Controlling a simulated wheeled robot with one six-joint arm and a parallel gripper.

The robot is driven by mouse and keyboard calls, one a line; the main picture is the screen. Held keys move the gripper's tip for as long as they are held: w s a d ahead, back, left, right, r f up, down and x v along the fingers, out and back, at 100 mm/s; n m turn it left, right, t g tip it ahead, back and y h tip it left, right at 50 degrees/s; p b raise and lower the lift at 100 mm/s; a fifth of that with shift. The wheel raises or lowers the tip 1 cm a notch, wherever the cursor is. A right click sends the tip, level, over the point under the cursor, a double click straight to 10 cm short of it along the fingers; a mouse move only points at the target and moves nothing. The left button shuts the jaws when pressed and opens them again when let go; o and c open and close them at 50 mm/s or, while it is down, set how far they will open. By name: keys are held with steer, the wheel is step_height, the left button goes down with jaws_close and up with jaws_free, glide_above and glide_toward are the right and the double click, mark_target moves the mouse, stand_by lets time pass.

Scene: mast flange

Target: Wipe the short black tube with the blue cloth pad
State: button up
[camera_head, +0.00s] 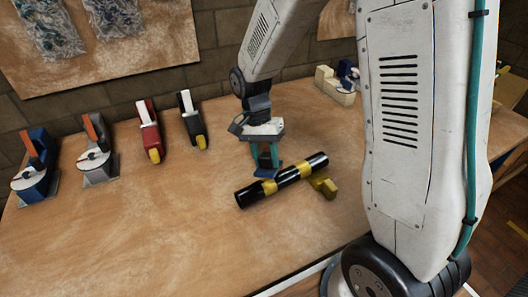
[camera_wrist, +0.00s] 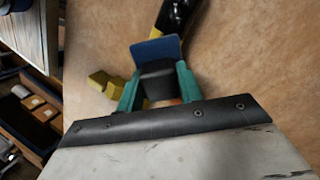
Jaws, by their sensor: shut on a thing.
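The short black tube (camera_head: 287,178) with yellow bands lies at a slant on the wooden table in the head view. Part of it shows at the top of the wrist view (camera_wrist: 180,14). My gripper (camera_head: 265,158) is above the tube's left half, its teal fingers pointing down. In the wrist view my gripper (camera_wrist: 157,82) is shut on the black grip of the blue cloth pad (camera_wrist: 157,49). The pad (camera_head: 267,172) overlaps the tube in the head view, close to one yellow band. I cannot tell whether it touches the tube.
A yellow block (camera_head: 324,186) sits beside the tube's right half, and also shows in the wrist view (camera_wrist: 104,84). Red (camera_head: 149,130) and black (camera_head: 191,119) tools and tape dispensers (camera_head: 98,163) stand along the back left. The front left of the table is clear.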

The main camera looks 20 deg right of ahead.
mark_target(255, 172)
steer(key=shift+x, duration=1)
stand_by(0.6)
steer(key=shift+a, duration=0.1)
steer(key=shift+s+a+r, duration=0.1)
steer(key=shift+s+a, duration=0.05)
steer(key=shift+a, duration=1.8)
steer(key=shift+s+a+f, duration=0.1)
steer(key=shift+s+a, duration=0.05)
steer(key=shift+a, duration=0.8)
steer(key=shift+s+a+f, duration=0.1)
steer(key=shift+s+a, duration=0.05)
steer(key=shift+a, duration=0.85)
steer(key=shift+w+d+r, duration=0.1)
steer(key=shift+w+d, duration=0.05)
steer(key=shift+d, duration=1.2)
steer(key=shift+w+d+r, duration=0.1)
steer(key=shift+w+d, duration=0.05)
steer(key=shift+d, duration=1.2)
steer(key=shift+w+d, duration=0.2)
steer(key=shift+d, duration=1.1)
steer(key=shift+v, duration=3)
